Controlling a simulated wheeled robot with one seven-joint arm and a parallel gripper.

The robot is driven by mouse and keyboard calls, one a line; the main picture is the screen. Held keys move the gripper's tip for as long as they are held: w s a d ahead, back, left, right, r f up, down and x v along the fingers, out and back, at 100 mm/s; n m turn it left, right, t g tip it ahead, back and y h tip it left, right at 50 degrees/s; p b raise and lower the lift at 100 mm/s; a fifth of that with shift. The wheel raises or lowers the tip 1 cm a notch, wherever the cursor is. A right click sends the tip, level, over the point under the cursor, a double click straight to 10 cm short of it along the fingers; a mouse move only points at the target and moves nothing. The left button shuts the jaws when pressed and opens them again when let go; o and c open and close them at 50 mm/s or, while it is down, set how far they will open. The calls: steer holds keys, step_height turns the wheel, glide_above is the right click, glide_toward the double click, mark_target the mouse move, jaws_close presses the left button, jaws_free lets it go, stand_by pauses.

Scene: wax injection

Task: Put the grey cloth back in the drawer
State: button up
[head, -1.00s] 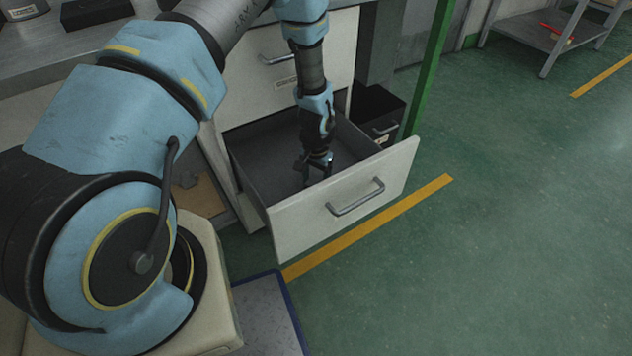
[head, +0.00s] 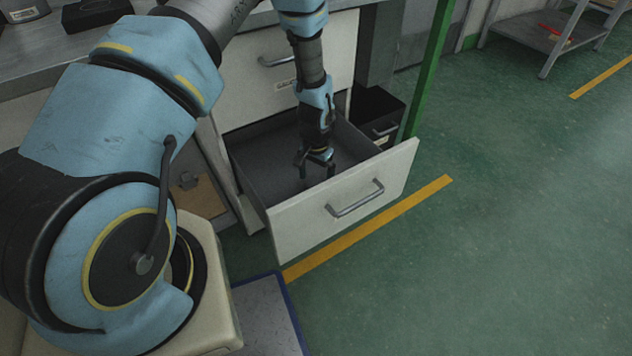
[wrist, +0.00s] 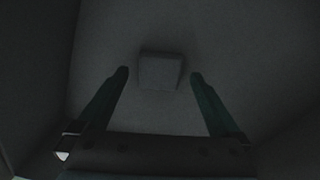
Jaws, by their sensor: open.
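The drawer (head: 290,232) is pulled open below the counter, and its grey interior shows. My gripper (head: 317,170) points down inside the drawer, behind its front panel. In the wrist view, my gripper (wrist: 158,75) is open, with its two fingers apart. A small square grey piece, which looks like the folded grey cloth (wrist: 160,72), lies on the drawer floor between and just past the fingertips. The fingers do not touch it in this view. The cloth cannot be made out in the head view.
Another drawer (head: 270,85), shut, sits above the open one. A shelf rack (head: 540,40) stands far right. The green floor on the right is clear.

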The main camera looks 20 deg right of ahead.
step_height(320, 180, up, 10)
steer(key=p, duration=0.1)
stand_by(0.5)
